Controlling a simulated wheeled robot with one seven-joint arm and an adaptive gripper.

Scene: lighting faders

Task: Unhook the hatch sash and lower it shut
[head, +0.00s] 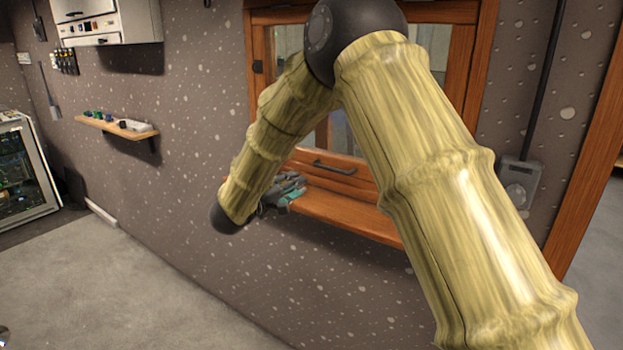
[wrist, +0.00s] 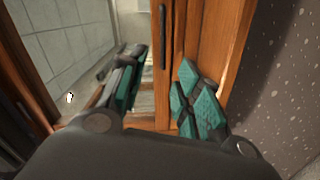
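The hatch sash (head: 360,178) is a wood-framed glass pane in a wooden frame in the wall. Its bottom rail, with a dark bar handle (head: 335,167), sits low, just above the wooden ledge; whether a gap remains there I cannot tell. The handle also shows upright in the wrist view (wrist: 162,36). A small dark fitting (head: 257,67), possibly the hook, is on the frame's left side. My gripper (head: 283,190) is by the ledge's left end, below and left of the handle. In the wrist view its teal-padded fingers (wrist: 164,88) are apart and empty, with the handle beyond them.
The wooden ledge (head: 345,213) juts out under the hatch. A small shelf (head: 115,127) with several small items is on the wall to the left. A grey box (head: 518,183) is on the wall right of the hatch.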

